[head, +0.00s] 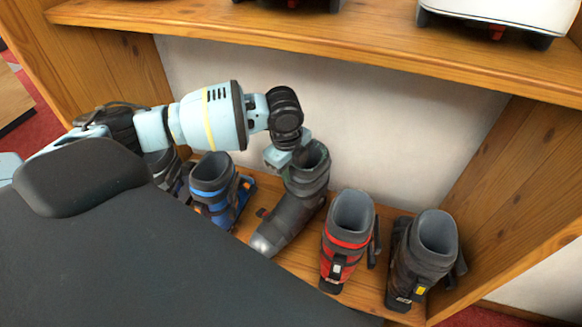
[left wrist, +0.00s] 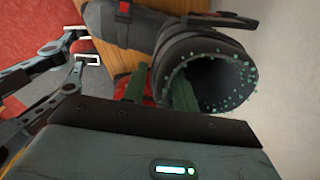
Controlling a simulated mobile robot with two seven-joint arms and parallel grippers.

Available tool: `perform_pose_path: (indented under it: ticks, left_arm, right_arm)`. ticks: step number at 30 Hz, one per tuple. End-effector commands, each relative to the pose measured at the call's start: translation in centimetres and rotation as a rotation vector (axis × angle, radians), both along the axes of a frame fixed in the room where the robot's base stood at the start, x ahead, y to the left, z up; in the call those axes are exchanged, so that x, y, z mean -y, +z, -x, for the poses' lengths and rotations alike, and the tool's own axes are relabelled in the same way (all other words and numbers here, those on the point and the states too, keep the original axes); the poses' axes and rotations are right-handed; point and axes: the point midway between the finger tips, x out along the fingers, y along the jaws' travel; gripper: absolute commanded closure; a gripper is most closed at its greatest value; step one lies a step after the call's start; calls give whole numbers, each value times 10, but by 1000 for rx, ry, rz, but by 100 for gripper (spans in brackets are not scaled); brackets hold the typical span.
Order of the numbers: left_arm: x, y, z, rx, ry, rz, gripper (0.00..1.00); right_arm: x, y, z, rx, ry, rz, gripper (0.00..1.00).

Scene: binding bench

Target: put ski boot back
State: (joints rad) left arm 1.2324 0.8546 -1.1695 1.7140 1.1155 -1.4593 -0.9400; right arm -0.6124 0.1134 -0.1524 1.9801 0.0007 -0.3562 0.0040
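A dark grey ski boot (head: 296,205) is low on the shelf, tilted, its toe toward the lower left and its open cuff toward the upper right. My left gripper (head: 289,154) is at the rim of that cuff. In the left wrist view, the two fingers of my left gripper (left wrist: 162,90) straddle the near wall of the grey boot's cuff (left wrist: 235,75) and look closed on it. Whether the sole touches the board cannot be told. Dark jointed links with two spaced pads, seemingly my right gripper (left wrist: 86,46), show at the left of that view.
A blue-and-grey boot (head: 213,185) stands left of the grey one. A red boot (head: 346,240) and a black boot (head: 421,255) stand to its right. The upper shelf (head: 330,45) runs above the arm. A wooden side panel (head: 525,170) closes the right end.

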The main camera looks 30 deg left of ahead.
Motion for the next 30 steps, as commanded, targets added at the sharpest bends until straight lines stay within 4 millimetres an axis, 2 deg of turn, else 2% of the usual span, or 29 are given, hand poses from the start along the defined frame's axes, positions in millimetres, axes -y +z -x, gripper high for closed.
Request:
perform_pose_path:
  ticks: [11, 14, 24, 30]
  left_arm:
    - [0, 2, 0, 0, 0, 0, 64]
    - [0, 11, 1, 1, 0, 0, 64]
    - [-1, 63, 7, 2, 0, 1, 64]
    - [-1, 75, 9, -2, 0, 1, 64]
  right_arm:
    - [2, -1, 1, -1, 7, 6, 100]
    - [2, 1, 0, 2, 7, 6, 100]
    - [2, 7, -6, 17, 4, 5, 100]
    - [1, 8, -6, 19, 0, 2, 100]
